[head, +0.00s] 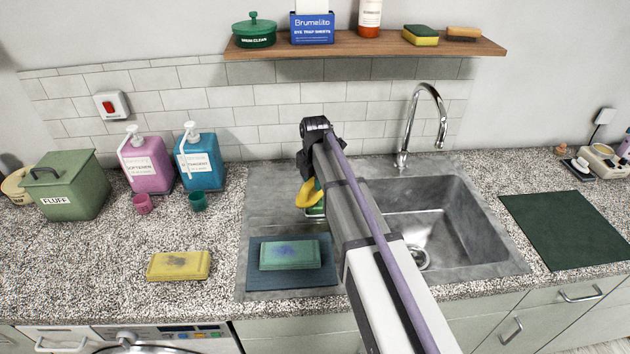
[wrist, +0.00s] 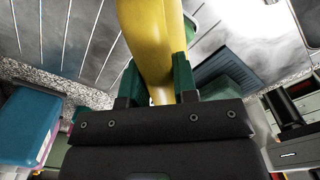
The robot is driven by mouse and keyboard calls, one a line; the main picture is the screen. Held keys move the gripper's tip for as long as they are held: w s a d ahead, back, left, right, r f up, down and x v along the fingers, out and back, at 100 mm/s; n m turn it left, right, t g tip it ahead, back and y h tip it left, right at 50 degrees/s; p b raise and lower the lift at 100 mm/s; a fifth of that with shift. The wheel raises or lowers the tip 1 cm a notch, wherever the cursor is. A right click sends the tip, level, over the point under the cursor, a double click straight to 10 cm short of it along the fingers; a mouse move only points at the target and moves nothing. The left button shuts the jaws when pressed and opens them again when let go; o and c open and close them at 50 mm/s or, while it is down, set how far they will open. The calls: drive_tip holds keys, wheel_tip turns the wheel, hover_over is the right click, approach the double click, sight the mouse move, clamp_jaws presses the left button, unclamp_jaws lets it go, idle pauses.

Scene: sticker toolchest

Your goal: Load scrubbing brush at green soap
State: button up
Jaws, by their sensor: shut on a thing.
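The scrubbing brush, with a curved yellow handle (head: 307,196), is held by my gripper (head: 311,176) above the left part of the sink counter. In the wrist view the handle (wrist: 153,45) passes between the green fingertips of my gripper (wrist: 157,85), which are shut on it. The brush's head is mostly hidden behind my arm; a bit of green shows below the handle. The green soap (head: 290,254), a block with a bluish smear on top, lies on a dark blue ribbed mat (head: 262,281), below and left of the brush and apart from it.
A yellow block (head: 179,265) with a dark smear lies left of the mat. Pink (head: 147,165) and blue (head: 200,160) pump bottles stand behind. The sink basin (head: 440,215) and faucet (head: 424,110) are to the right. A shelf (head: 340,46) hangs above.

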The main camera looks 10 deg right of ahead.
idle(0.4)
wheel_tip(320, 180, up, 7)
drive_tip(key=p, duration=0.7)
drive_tip(key=shift+r, duration=0.1)
